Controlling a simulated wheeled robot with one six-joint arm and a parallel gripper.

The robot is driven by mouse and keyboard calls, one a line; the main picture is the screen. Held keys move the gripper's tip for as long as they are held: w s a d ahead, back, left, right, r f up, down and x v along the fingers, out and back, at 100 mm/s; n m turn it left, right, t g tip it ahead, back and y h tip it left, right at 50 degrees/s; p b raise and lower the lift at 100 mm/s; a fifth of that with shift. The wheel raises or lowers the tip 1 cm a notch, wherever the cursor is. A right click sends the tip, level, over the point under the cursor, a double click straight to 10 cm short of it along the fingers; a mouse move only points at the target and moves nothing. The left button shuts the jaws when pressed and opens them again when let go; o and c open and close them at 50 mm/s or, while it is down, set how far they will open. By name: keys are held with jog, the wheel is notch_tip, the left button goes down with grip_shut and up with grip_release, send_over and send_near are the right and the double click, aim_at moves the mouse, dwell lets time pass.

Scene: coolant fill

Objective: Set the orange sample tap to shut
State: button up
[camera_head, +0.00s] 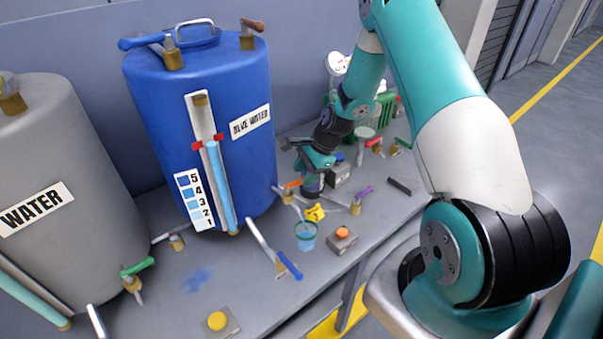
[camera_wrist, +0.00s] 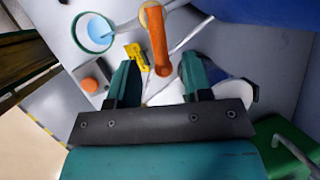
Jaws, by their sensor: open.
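The orange sample tap (camera_head: 292,184) has an orange lever handle on a brass body, low beside the blue tank, partly hidden by my arm in the head view. In the wrist view its orange handle (camera_wrist: 157,42) runs up and down the picture. The lower end of the handle lies near the gap between my fingertips. My gripper (camera_wrist: 158,72) is open and empty, with one finger on each side of that gap. In the head view my gripper (camera_head: 311,172) is just right of the tap. I cannot tell whether a finger touches the handle.
A cup of blue liquid (camera_head: 306,236), a yellow tag (camera_head: 315,212) and a box with an orange button (camera_head: 343,236) stand close by. The blue tank (camera_head: 205,120) rises at the left. A blue-handled lever (camera_head: 288,265) lies near the bench's front edge. Purple and red taps are at the right.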

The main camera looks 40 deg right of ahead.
jog(key=shift+x, duration=1.25)
jog(key=shift+r, duration=0.1)
grip_shut()
jog(key=shift+w+n, duration=0.15)
jog(key=shift+n, duration=0.15)
jog(key=shift+w+d+n+g+b, duration=0.1)
jog(key=shift+w+n+g+b, duration=0.25)
jog(key=shift+n+b, duration=0.4)
grip_release()
jog(key=shift+s+r, duration=0.1)
jog(key=b+v, duration=0.4)
jog(key=v, duration=1.3)
jog(key=shift+d, duration=0.35)
